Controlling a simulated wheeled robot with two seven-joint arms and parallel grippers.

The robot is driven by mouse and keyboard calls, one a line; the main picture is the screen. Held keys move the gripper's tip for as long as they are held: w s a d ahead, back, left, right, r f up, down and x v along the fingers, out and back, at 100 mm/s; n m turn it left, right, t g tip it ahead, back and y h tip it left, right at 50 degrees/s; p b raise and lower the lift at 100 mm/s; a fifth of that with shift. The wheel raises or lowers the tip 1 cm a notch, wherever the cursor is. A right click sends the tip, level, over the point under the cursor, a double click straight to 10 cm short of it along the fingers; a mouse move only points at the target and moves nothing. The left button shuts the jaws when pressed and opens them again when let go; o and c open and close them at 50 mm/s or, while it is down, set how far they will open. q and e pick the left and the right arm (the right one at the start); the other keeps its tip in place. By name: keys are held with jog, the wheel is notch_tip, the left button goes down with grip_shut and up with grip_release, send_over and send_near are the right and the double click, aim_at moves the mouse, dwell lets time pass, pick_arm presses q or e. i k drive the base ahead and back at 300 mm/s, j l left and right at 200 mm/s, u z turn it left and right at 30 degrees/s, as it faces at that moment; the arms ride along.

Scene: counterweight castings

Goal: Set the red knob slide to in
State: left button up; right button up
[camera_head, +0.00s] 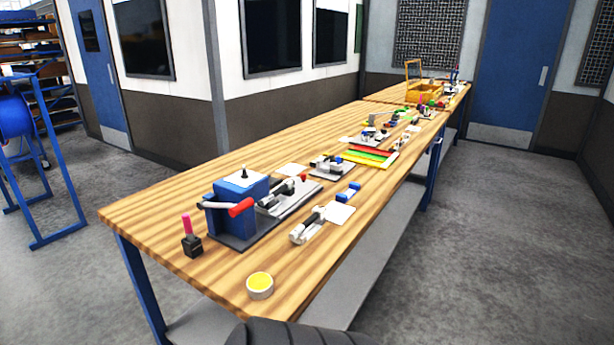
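A red knob or grip (241,207) shows at the front of a blue box-shaped fixture (240,190) at the near left end of the long wooden bench. A pale bar runs leftward from this grip across the fixture's front. A smaller red piece (303,177) sits farther back, near a white card. I cannot tell which of these belongs to the red knob slide, or whether a slide is in or out. Neither of my grippers is in view.
The wooden bench (150,215) stretches to the back right. A pink-handled tool in a black block (191,238) and a yellow-topped round tin (260,285) stand near its close end. Several small clamps and cards lie beyond. Grey floor (480,240) is clear on the right.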

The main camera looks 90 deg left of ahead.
aim_at(302, 187)
jog(key=i+j+u, duration=0.35)
jog(key=u, duration=0.15)
jog(key=i+j+u, duration=0.15)
jog(key=i+u, duration=0.85)
jog(key=i+l+u, duration=0.15)
jog(key=i+u, duration=0.55)
jog(key=u, duration=0.25)
jog(key=i+u, duration=0.3)
jog(key=u, duration=0.2)
jog(key=i+l+u, duration=0.2)
jog(key=u, duration=0.3)
jog(key=i+l+u, duration=0.1)
jog(key=u, duration=0.3)
jog(key=i+l+u, duration=0.1)
jog(key=u, duration=0.35)
jog(key=i+l+u, duration=0.15)
jog(key=u, duration=0.25)
jog(key=i+l+u, duration=0.1)
jog(key=l+u, duration=0.15)
jog(key=u, duration=0.2)
